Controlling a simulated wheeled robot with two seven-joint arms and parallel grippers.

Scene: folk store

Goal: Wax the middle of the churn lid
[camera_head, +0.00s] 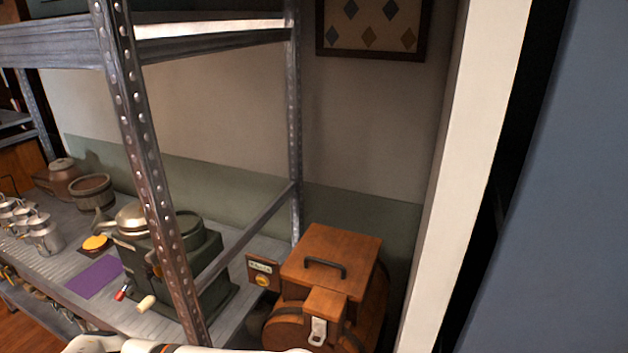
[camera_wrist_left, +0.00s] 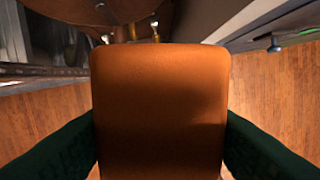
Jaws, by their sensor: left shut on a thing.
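The wooden churn (camera_head: 340,290) stands at the lower right in the head view. Its flat, reddish-brown lid (camera_head: 325,250) carries a dark handle (camera_head: 325,268) in the middle. My left gripper (camera_wrist_left: 160,150) shows in the left wrist view, with dark green fingers on both sides of a smooth orange-brown block (camera_wrist_left: 160,110). It is shut on this block, which hides much of what lies beyond. The gripper itself does not show in the head view; only a white arm part of mine crosses the bottom edge. My right gripper is in neither view.
A metal shelf has a post (camera_head: 150,170) left of the churn. It bears a green machine (camera_head: 190,260), a purple cloth (camera_head: 95,278), a yellow disc (camera_head: 95,243) and several pots. A white post (camera_head: 455,180) stands right of the churn. Wooden floor (camera_wrist_left: 275,100) shows in the wrist view.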

